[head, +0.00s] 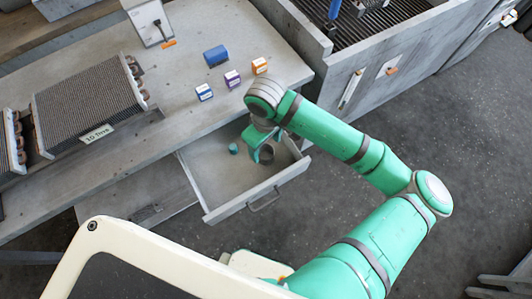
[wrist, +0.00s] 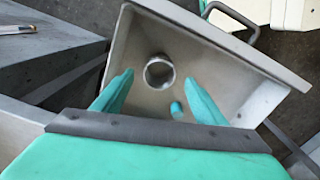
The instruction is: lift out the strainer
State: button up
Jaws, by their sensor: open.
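A grey drawer (head: 215,211) stands open under the bench and also shows in the wrist view (wrist: 275,70). In it is a round, hollow metal piece (wrist: 159,72), which looks like the strainer; no mesh can be made out. In the head view it is a dark short cylinder (head: 268,156), partly hidden by my gripper. My gripper (head: 262,150) is over the drawer, pointing down. In the wrist view its teal fingers (wrist: 159,78) are spread, one on each side of the metal piece, with nothing between them. Contact cannot be made out.
A small teal cylinder (head: 233,148) lies in the drawer near the metal piece. The drawer walls stand around both. On the bench (head: 130,170) are several small boxes, a blue block (head: 216,56) and a finned coil unit (head: 88,100). Open floor lies to the right.

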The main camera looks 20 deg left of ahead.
aim_at(265, 151)
jog(key=shift+w+a+f, duration=0.1)
jog(key=shift+a+f, duration=0.05)
jog(key=shift+f, duration=2.1)
jog(key=c, duration=1.2)
jog(key=shift+r, duration=0.1)
